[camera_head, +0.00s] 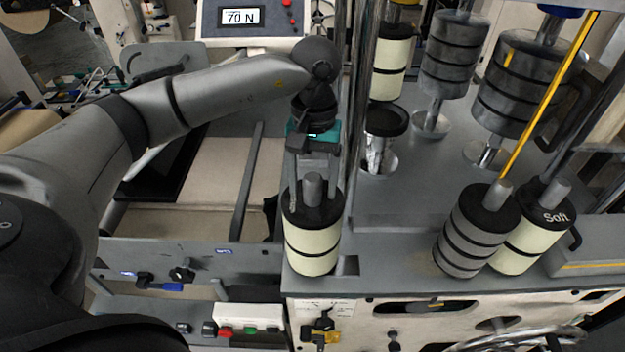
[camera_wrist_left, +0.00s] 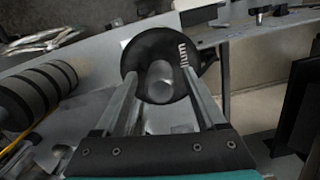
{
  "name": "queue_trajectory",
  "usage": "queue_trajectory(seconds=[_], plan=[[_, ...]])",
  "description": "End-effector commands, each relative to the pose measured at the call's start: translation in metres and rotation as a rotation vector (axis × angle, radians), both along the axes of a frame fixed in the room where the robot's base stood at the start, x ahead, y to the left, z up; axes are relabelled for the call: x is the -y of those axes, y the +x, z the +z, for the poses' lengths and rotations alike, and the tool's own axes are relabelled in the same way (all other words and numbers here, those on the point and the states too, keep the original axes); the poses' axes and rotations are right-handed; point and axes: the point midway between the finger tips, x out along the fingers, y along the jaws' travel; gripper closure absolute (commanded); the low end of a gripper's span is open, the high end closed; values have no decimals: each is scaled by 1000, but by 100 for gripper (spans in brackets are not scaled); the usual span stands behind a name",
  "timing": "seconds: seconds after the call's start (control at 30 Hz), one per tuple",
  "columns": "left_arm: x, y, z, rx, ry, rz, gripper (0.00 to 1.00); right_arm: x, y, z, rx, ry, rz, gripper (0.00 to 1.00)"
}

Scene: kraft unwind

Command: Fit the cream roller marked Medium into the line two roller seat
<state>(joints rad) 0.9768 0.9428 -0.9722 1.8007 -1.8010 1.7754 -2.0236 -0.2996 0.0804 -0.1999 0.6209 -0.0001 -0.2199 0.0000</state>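The cream roller (camera_head: 312,248) with black bands stands upright at the front left corner of the grey deck. In the left wrist view its black top (camera_wrist_left: 150,52) shows the letters "ium", partly covered by a finger; a metal stub (camera_wrist_left: 160,85) rises from its centre. My left gripper (camera_head: 313,192) points down over the roller, its two fingers on either side of the stub with a visible gap. It is open and holds nothing. I cannot tell which fitting is the line two roller seat. My right gripper is not in view.
A grey roller (camera_head: 466,240) and a cream roller marked Soft (camera_head: 528,238) stand to the right on the deck (camera_head: 390,250). Behind are another cream roller (camera_head: 392,62), dark roller stacks (camera_head: 447,58) and a yellow rod (camera_head: 548,95). A chrome upright (camera_head: 359,100) stands close beside my left gripper.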

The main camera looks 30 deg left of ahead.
Motion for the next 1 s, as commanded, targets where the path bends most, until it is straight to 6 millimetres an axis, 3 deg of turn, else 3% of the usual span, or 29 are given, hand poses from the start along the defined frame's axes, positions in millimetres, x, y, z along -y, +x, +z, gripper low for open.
queue_trajectory(seconds=[0.37,0.73,1.0], plan=[[0,0,5,0,0,0,26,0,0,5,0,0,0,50],[-2,7,74,7,-2,-1,26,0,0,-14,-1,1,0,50],[-4,9,113,3,1,1,26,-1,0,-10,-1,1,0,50]])
